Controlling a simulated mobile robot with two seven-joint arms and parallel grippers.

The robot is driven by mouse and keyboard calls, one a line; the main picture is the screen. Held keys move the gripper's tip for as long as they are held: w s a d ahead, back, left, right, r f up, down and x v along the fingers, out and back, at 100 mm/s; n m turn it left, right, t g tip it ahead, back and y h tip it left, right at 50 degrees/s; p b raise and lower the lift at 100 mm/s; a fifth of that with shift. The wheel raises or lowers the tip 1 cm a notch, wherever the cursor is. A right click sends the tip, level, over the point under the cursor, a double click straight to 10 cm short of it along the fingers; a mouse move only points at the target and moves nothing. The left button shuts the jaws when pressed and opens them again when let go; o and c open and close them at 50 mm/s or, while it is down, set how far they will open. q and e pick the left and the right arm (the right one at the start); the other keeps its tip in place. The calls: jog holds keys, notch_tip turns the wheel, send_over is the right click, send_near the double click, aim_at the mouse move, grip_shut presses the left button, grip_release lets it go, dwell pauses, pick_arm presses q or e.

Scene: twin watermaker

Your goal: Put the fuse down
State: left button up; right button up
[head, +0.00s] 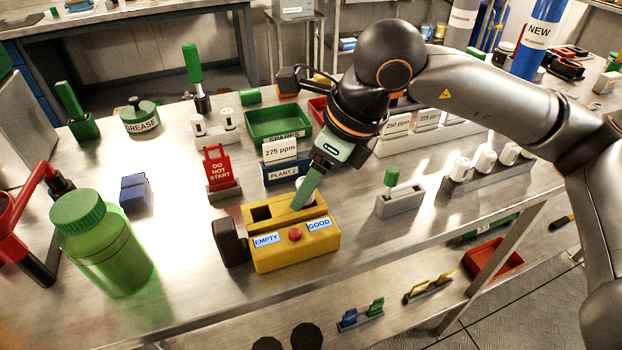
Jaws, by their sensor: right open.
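A yellow tester box (298,258) stands on the metal bench, with an EMPTY label on its left, a GOOD label on its right and a red button between. An open square slot shows on its top left. A white rounded piece, apparently the fuse (309,198), shows at the top right of the box, partly hidden by my right gripper. My right gripper (302,198) is open and points down at this piece, with a green finger beside it. I cannot tell whether the finger touches it. My left gripper is not in view.
A green bottle (105,250) and blue block (134,193) stand left. A red DO NOT START sign (218,168) and green SPARES tray (278,122) stand behind. A grey block with a green handle (400,202) and a rack of white cylinders (486,160) stand right.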

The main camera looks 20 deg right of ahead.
jog(key=p+v, duration=0.1)
jog(key=v, duration=1.1)
jog(key=shift+p, duration=0.35)
